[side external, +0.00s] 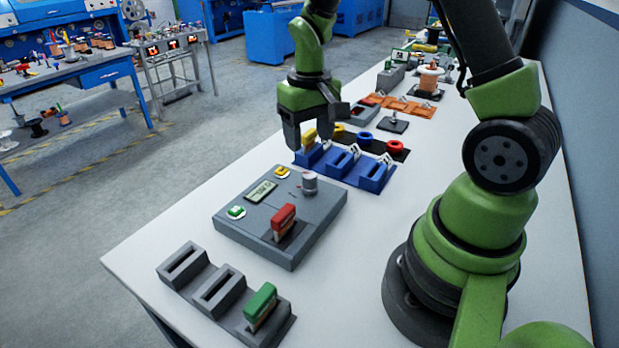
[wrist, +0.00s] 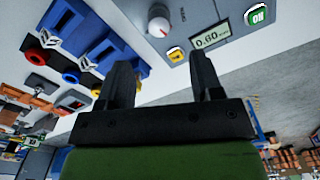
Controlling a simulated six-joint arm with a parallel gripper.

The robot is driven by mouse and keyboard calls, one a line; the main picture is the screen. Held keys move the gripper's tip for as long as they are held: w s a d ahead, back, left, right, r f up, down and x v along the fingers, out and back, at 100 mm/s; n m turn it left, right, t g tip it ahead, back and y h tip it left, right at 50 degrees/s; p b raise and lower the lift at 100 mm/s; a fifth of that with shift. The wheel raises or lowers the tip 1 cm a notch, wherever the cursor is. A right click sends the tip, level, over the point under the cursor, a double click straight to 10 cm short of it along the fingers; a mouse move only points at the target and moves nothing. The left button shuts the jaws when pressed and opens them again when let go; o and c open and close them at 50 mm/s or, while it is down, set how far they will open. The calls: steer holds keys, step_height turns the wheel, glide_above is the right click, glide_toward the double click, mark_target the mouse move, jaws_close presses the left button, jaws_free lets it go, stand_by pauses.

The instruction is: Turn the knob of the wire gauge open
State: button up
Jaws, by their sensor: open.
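The wire gauge (side external: 245,230) is a grey box lying flat on the white table. A red-handled piece (side external: 284,220) stands in the box's front part. My gripper (side external: 309,137) is above the blue holder, behind the gauge. In the wrist view my gripper (wrist: 162,75) is open, with nothing between its fingers, apart from the knob.
A blue slotted holder (side external: 345,172) with a yellow-handled piece and several coloured rings stands behind the gauge. A grey slotted holder (side external: 218,291) with a green-handled piece (side external: 261,303) is in front. An orange holder (side external: 408,107) and a spool (side external: 429,82) stand farther back.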

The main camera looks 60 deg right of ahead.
mark_target(310, 174)
step_height(310, 174, down, 10)
steer(key=shift+f, duration=0.15)
stand_by(0.3)
steer(key=c, duration=0.9)
